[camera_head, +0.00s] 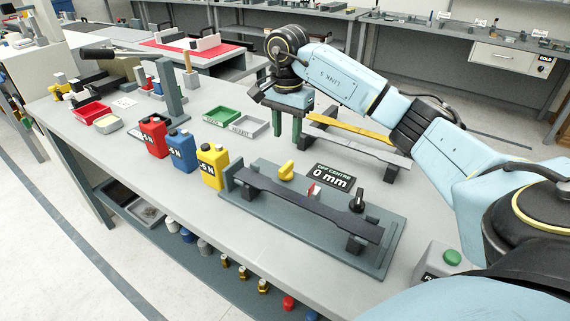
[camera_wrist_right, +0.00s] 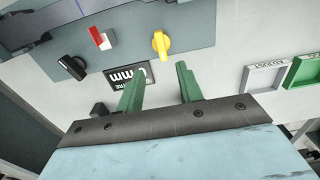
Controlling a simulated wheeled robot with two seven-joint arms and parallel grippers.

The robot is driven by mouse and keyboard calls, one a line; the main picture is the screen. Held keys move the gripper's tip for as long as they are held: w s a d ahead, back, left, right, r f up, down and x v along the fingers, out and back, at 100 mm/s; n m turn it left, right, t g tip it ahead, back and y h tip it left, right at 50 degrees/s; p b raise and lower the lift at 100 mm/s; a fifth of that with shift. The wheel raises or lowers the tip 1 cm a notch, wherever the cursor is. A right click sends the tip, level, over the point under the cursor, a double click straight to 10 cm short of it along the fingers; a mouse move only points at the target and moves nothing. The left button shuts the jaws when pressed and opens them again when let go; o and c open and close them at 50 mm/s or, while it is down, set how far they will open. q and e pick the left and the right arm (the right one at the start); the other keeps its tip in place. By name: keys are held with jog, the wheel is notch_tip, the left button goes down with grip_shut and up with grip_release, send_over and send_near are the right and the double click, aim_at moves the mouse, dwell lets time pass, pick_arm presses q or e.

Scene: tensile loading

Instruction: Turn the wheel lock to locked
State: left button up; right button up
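A grey fixture plate (camera_head: 272,225) on the bench carries a dark bar, a yellow knob (camera_head: 287,171), a small red-and-white piece (camera_head: 314,191) and a black knob (camera_head: 357,200). No part carries a readable wheel lock label, so I cannot tell which is the lock. My right gripper (camera_head: 289,130) is open and empty, beyond the plate in the head view. In the right wrist view its green fingers (camera_wrist_right: 160,70) are apart, with the yellow knob (camera_wrist_right: 161,45) ahead of them and the black knob (camera_wrist_right: 72,67) to the left. My left gripper is not in view.
An "OFF CENTRE 0 mm" display (camera_head: 334,178) stands behind the plate. Red, blue and yellow (camera_head: 212,166) containers stand left of it. Green (camera_head: 221,116) and grey trays lie behind. A grey bar on supports (camera_head: 357,142) lies beneath my right arm. A green button box (camera_head: 440,258) stands right.

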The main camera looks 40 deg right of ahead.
aim_at(286, 165)
notch_tip(286, 165, down, 10)
jog(key=shift+w+f, duration=0.1)
jog(key=shift+f, duration=0.05)
dwell(0.3)
grip_shut()
